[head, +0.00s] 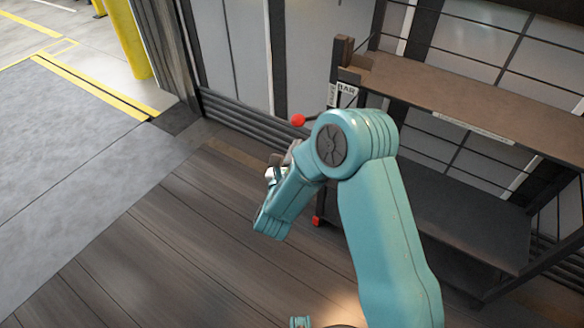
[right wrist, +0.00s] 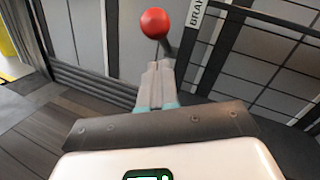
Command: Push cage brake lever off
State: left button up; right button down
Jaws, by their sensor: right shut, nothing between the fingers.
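The brake lever's round red knob (head: 298,120) shows beside the cage (head: 470,90), left of its corner post. In the right wrist view, the knob (right wrist: 155,23) is just beyond the fingertips, on a short dark stem. My right gripper (right wrist: 157,66) is shut and empty, pointing at the lever; whether it touches the stem I cannot tell. In the head view my right gripper (head: 291,152) is partly hidden behind my own arm, just below the knob. The lever's lower part is hidden.
A white label (head: 345,90) is on the cage's post. A small red part (head: 317,221) shows low by the cage. Dark ribbed wall panels (head: 240,115) stand behind. A yellow post (head: 125,38) is at the upper left. The wooden floor (head: 150,250) at left is clear.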

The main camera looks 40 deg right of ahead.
jog(key=shift+w+d+r, duration=0.2)
jog(key=shift+w+r, duration=0.25)
jog(key=shift+r, duration=0.1)
jog(key=shift+w+d+r, duration=0.2)
jog(key=shift+w+r, duration=0.25)
jog(key=shift+r, duration=0.1)
pick_arm(q)
jog(key=shift+r, duration=0.1)
pick_arm(e)
jog(key=shift+r, duration=0.1)
